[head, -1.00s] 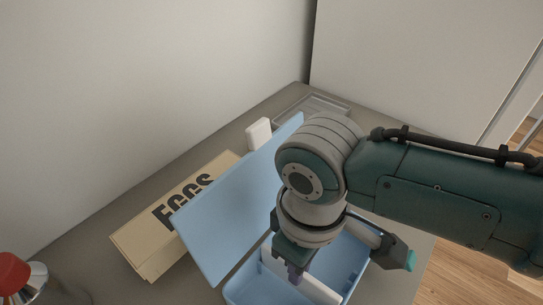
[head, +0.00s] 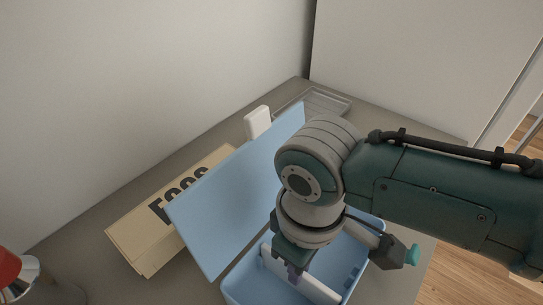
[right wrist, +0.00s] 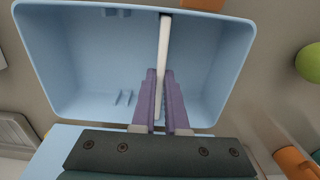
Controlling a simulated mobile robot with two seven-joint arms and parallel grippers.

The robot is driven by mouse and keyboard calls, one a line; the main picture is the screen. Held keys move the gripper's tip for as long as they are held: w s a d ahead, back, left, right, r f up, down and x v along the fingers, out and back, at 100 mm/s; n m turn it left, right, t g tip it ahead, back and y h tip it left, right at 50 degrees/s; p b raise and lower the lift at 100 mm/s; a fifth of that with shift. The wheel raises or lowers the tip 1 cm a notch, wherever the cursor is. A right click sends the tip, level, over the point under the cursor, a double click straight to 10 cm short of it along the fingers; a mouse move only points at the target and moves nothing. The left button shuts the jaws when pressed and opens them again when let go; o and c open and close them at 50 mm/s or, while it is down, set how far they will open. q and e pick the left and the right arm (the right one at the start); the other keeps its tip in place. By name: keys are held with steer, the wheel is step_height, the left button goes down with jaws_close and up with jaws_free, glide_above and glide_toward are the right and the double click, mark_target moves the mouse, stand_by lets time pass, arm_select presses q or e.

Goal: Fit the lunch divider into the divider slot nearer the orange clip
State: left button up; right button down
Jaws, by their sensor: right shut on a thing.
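The white lunch divider (head: 318,287) is a thin flat panel. My right gripper (right wrist: 161,112) is shut on its near end, and it also shows in the head view (head: 296,274). The divider (right wrist: 164,50) lies across the inside of the blue lunch box (right wrist: 75,60), right of the middle in the wrist view. A pair of slot ribs (right wrist: 123,97) shows left of it, clear of the divider. Whether the divider is seated in a slot cannot be told. An orange piece, seemingly the clip (right wrist: 203,4), is at the top edge beyond the box. My left gripper is not in view.
The box's blue lid (head: 235,205) stands open at the left. Beyond it lie an egg carton (head: 165,215), a white block (head: 257,122) and a clear tray (head: 318,102). A green round thing (right wrist: 309,63) and an orange object (right wrist: 295,163) lie right of the box.

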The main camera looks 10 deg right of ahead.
steer(key=c, duration=0.9)
jaws_free()
steer(key=shift+o, duration=0.2)
